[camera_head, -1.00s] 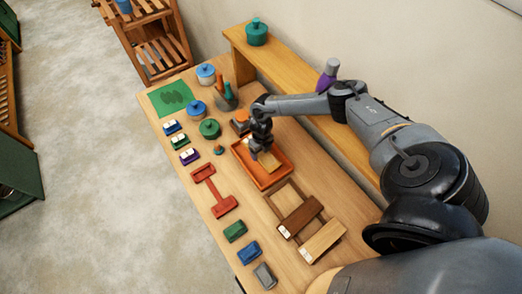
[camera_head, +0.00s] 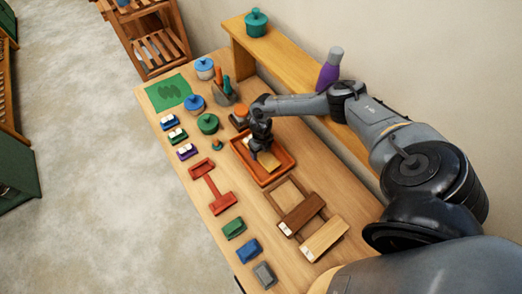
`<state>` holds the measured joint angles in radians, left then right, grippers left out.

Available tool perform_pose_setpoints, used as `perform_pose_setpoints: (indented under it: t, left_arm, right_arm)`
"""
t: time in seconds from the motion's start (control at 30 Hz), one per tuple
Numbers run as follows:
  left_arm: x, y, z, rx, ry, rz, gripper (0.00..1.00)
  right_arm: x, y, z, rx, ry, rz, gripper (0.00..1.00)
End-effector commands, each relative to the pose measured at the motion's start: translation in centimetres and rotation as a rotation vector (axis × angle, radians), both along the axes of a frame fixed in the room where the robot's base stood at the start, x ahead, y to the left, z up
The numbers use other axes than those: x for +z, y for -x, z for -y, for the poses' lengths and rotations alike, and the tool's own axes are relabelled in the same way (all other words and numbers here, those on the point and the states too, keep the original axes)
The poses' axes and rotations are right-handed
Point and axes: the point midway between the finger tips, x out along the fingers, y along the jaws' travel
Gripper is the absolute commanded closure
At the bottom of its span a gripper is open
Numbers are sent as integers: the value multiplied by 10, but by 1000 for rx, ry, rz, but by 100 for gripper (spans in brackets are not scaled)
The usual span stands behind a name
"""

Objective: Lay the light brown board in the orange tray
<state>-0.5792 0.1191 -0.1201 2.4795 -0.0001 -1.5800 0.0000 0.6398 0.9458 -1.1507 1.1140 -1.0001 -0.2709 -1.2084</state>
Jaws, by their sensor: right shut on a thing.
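The orange tray (camera_head: 284,174) lies on the wooden table near its middle. My right gripper (camera_head: 257,155) points down over the tray, shut on a light brown board (camera_head: 269,162). The board is within the tray's outline, partly hidden by the gripper. I cannot tell whether it touches the tray floor. My left gripper is not in view.
A wooden rack (camera_head: 277,199) in front of the tray holds a dark brown board (camera_head: 302,214) and a paler board (camera_head: 325,238) with white tags. A red piece (camera_head: 213,187) lies to the left. A raised shelf (camera_head: 284,74) with a purple bottle (camera_head: 329,72) runs behind.

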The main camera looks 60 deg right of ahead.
Motion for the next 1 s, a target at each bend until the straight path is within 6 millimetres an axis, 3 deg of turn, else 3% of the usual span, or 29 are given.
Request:
perform_pose_setpoints:
  t: [1.0]
  left_arm:
    - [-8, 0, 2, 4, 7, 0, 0]
  right_arm:
    - [-6, 0, 0, 0, 0, 0, 63]
